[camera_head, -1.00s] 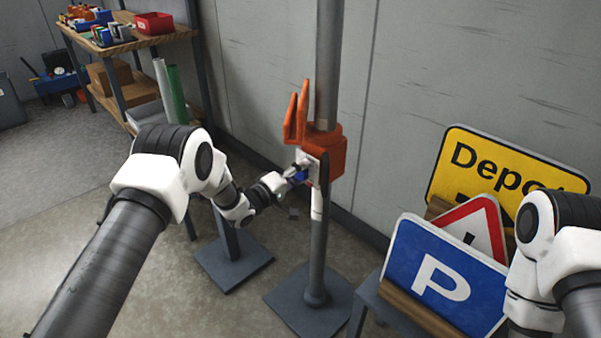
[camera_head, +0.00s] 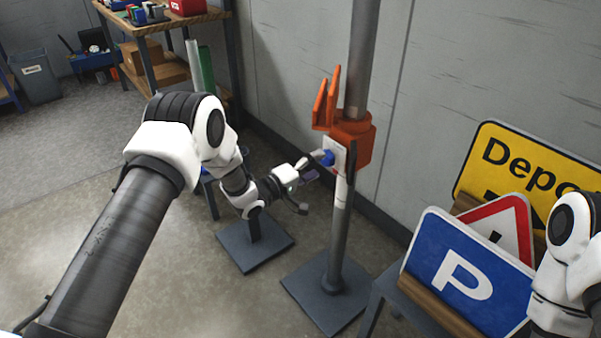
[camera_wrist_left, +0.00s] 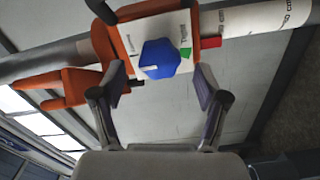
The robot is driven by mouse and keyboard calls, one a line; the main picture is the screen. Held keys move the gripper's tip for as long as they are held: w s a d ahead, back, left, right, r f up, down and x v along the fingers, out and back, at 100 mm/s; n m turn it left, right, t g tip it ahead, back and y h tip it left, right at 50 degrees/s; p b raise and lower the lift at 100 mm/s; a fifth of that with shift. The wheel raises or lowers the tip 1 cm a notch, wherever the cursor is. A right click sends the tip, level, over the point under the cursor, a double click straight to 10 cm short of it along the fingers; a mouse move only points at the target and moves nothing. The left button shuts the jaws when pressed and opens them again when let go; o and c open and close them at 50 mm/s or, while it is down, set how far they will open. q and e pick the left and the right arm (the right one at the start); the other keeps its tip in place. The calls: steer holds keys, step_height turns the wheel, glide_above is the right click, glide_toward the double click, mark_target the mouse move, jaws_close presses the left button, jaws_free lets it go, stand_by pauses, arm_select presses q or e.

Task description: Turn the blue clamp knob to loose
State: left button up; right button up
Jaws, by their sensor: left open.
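The blue clamp knob (camera_head: 327,157) is on a white plate on the orange clamp (camera_head: 352,138), which is around a grey post. In the left wrist view the knob (camera_wrist_left: 160,60) faces me, with a white mark at its lower left. The white plate (camera_wrist_left: 130,40) has small print on both sides, a word like "Tight" on the right, and a green mark beside the knob. My left gripper (camera_head: 308,182) is open in front of the knob; its fingers (camera_wrist_left: 160,90) stand on both sides below it, holding nothing. My right gripper is out of view.
Orange prongs (camera_head: 326,98) rise from the clamp. A blue P sign (camera_head: 432,262), a red-edged triangle sign (camera_head: 507,225) and a yellow Depot sign (camera_head: 520,150) stand at the right. A wooden workbench (camera_head: 180,20) is at the back left. Open floor lies left.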

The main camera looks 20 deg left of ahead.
arm_select(q)
steer(key=v, duration=0.7)
steer(key=shift+s, duration=0.25)
steer(key=shift+a, duration=0.1)
